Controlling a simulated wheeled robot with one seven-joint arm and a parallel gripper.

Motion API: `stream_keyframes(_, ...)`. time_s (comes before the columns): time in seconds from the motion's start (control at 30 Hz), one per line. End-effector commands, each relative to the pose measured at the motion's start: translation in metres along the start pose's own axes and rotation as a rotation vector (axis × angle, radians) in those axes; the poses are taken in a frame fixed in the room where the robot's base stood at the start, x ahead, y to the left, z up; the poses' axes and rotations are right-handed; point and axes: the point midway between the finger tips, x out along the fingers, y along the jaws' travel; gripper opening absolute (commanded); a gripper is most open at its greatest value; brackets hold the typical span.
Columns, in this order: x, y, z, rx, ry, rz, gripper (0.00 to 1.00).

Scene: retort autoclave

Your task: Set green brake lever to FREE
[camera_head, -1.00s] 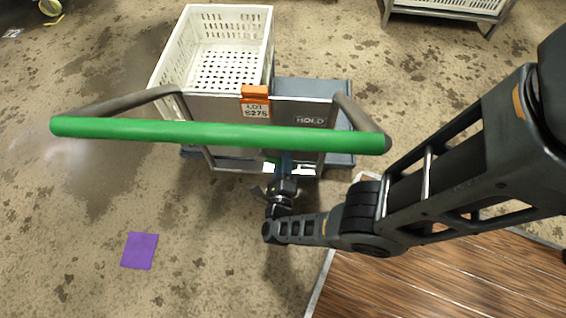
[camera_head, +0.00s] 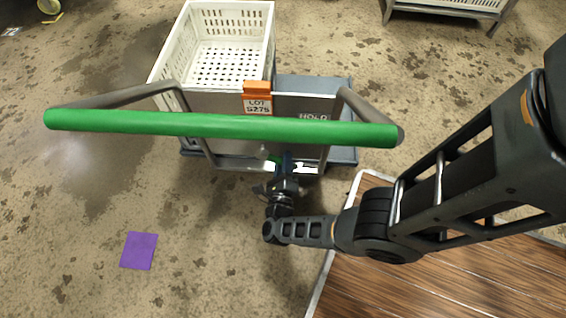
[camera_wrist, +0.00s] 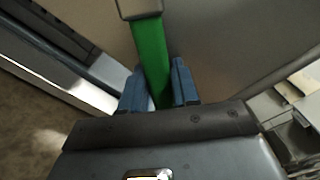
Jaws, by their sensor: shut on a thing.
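The green brake lever (camera_wrist: 151,60) shows in the wrist view, running from a grey block at the top down between my blue fingertips. My gripper (camera_wrist: 159,85) is shut on the lever, with one finger on each side. In the head view my gripper (camera_head: 284,165) is low at the near side of the cart (camera_head: 225,105), below the green push handle (camera_head: 220,126); a small green bit of the lever shows beside it. The word HOLD (camera_head: 314,116) is partly covered by the handle. I cannot see a FREE mark.
A white perforated crate (camera_head: 160,58) stands on the cart's left part, with an orange-topped lot tag (camera_head: 257,98) in front. A purple square (camera_head: 139,250) lies on the stained floor. A wooden floor area (camera_head: 430,285) is at lower right. Another rack (camera_head: 450,12) stands at the back.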

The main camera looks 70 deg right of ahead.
Motion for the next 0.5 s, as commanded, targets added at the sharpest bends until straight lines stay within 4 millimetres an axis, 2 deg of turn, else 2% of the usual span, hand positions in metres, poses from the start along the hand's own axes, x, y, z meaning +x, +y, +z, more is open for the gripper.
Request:
stream_keyframes(0.37, 0.0003, 0.0015, -0.0001, 0.023, -0.002, 0.004, 0.0)
stream_keyframes(0.4, 0.0003, 0.0015, -0.0001, 0.024, -0.002, 0.004, 0.34)
stream_keyframes(0.5, 0.0002, 0.0013, -0.0003, 0.023, -0.001, 0.003, 0.44)
